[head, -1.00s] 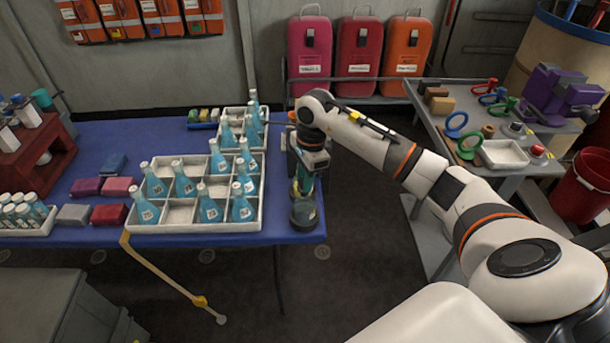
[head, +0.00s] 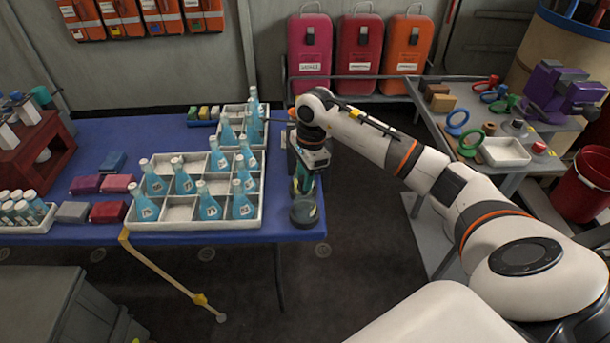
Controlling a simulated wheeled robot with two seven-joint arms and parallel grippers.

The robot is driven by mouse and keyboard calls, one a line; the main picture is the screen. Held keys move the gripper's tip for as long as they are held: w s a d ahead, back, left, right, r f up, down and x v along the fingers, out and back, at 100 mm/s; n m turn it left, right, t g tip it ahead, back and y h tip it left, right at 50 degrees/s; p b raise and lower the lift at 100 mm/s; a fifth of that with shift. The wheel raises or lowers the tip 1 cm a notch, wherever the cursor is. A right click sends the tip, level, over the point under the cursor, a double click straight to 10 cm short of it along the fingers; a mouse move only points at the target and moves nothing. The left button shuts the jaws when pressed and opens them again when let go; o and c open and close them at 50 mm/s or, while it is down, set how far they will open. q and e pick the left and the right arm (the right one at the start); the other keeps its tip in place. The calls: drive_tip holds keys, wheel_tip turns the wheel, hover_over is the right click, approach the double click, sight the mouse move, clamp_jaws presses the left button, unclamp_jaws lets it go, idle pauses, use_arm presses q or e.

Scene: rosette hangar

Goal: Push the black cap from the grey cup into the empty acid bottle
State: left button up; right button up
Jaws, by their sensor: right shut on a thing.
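A dark, see-through, wide-bodied bottle (head: 304,213), which I take for the empty acid bottle, stands upright at the right front corner of the blue table. My right gripper (head: 304,188) points straight down directly over it, its fingertips at the bottle's top. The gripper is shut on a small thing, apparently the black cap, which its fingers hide. I cannot tell how deep the cap sits in the bottle's mouth. A small grey cup (head: 518,127) with a dark top or inside stands on the grey side table at the right. My left gripper is not in view.
A white divided crate (head: 190,226) of blue bottles stands close left of my right gripper, on the blue table (head: 95,150). Coloured blocks and a red rack (head: 30,150) are further left. The grey side table (head: 460,92) holds rings, a white tray (head: 505,152) and a purple vise (head: 560,92).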

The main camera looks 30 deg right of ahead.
drive_tip(key=shift+f, duration=0.15)
drive_tip(key=shift+f+b, duration=0.6)
drive_tip(key=shift+b, duration=0.1)
drive_tip(key=shift+f+b, duration=0.45)
drive_tip(key=shift+f, duration=0.05)
drive_tip(key=o, duration=1)
drive_tip(key=shift+o, duration=0.6)
drive_tip(key=o, duration=0.4)
drive_tip(key=shift+c, duration=0.2)
